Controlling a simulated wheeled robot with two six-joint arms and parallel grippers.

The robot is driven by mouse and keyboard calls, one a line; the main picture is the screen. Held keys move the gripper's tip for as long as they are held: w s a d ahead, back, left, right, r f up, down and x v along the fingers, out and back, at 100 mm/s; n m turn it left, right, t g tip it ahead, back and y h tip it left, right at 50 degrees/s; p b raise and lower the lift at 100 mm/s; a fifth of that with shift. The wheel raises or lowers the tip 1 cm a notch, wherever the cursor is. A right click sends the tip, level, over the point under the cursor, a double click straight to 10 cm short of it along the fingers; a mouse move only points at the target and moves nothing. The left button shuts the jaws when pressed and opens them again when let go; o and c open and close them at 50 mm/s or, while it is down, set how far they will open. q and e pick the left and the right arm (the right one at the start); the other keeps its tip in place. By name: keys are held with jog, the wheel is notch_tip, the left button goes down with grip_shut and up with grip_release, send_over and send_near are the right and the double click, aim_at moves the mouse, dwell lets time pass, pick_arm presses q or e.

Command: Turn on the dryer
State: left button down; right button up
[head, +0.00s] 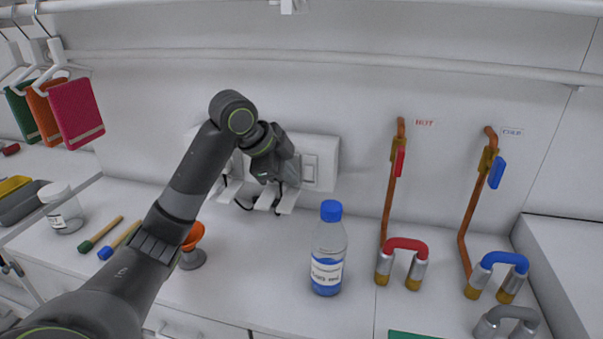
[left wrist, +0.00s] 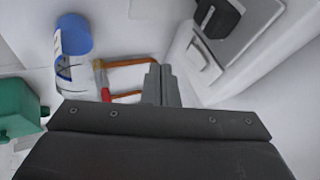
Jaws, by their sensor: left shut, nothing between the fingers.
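A white wall panel (head: 328,150) with a rocker switch (head: 309,168) sits on the back wall, partly hidden behind my left arm. In the left wrist view, the panel (left wrist: 252,62) shows a white switch (left wrist: 198,56) and a black piece (left wrist: 216,16) above it. My left gripper (left wrist: 160,72) is shut and empty, its fingertips just left of the switch in that view. I cannot tell whether they touch it. In the head view my left wrist hides most of the gripper. No dryer is clearly identifiable. My right gripper is not in view.
A blue-capped bottle (head: 327,255) stands right of my left arm. Hot and cold copper pipes with a red handle (head: 398,163) and a blue handle (head: 497,172) are on the wall. An orange-topped item (head: 193,238) stands beside my forearm. Coloured cloths (head: 76,112) hang at left.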

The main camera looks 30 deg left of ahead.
aim_at(308, 173)
pick_arm(q)
jog(key=w+f+p, duration=0.1)
jog(key=w+f, duration=0.2)
jog(key=w, duration=0.2)
jog(key=shift+w+f+p, duration=0.2)
jog(key=shift+w+p, duration=0.15)
jog(key=shift+w+a+f+t, duration=0.1)
jog(key=shift+w+a+t, duration=0.05)
jog(key=shift+t, duration=0.15)
